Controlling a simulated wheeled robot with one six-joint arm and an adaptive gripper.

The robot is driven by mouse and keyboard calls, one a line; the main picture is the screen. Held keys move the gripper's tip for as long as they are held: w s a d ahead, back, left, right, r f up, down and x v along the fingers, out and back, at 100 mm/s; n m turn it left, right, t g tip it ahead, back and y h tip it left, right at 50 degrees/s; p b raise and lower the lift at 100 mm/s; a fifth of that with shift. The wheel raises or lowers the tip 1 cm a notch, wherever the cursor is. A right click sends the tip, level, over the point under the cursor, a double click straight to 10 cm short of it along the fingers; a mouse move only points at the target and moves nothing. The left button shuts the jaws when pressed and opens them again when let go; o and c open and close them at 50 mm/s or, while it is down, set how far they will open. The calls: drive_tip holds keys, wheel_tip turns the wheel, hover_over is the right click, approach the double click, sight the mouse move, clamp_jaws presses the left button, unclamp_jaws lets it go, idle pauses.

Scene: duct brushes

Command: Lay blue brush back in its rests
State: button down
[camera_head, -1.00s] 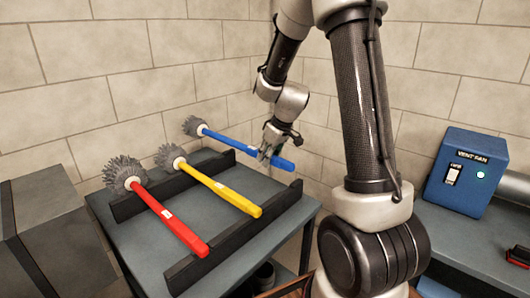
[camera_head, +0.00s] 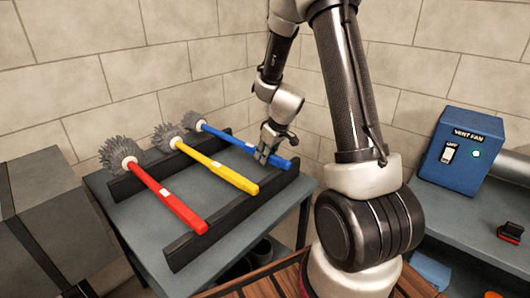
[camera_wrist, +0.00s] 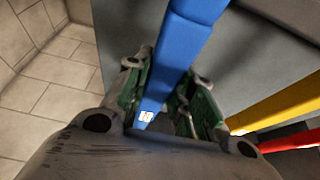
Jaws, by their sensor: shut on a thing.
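The blue brush (camera_head: 232,139) lies across the two dark rests at the back right of the grey table, its grey bristle head at the far left end. In the head view it looks level with the other brushes; contact with the rests is hard to tell. My gripper (camera_head: 264,154) is shut on its blue handle, near the front rest (camera_head: 230,222). In the wrist view the blue handle (camera_wrist: 178,50) runs between the green-padded fingers (camera_wrist: 165,100). The back rest (camera_head: 122,187) passes under the brushes near their heads.
A yellow brush (camera_head: 222,172) and a red brush (camera_head: 165,195) lie across the same rests to the left. A blue vent fan box (camera_head: 460,152) and a small red-black object (camera_head: 511,231) sit on the right bench. A wall stands close behind the table.

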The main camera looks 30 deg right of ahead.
idle(0.3)
drive_tip(key=c, duration=1.1)
unclamp_jaws()
drive_tip(key=shift+c, duration=0.2)
drive_tip(key=shift+r, duration=0.1)
drive_tip(key=v, duration=1.2)
drive_tip(key=s+r+m, duration=0.1)
drive_tip(key=s+r, duration=0.3)
drive_tip(key=s, duration=0.4)
drive_tip(key=s+a+r+m+h, duration=0.1)
drive_tip(key=s+r, duration=0.3)
drive_tip(key=s, duration=0.4)
drive_tip(key=s+a+r+m, duration=0.1)
drive_tip(key=s+r+m, duration=0.1)
drive_tip(key=s+r, duration=0.3)
drive_tip(key=s, duration=0.4)
drive_tip(key=shift+h, duration=0.4)
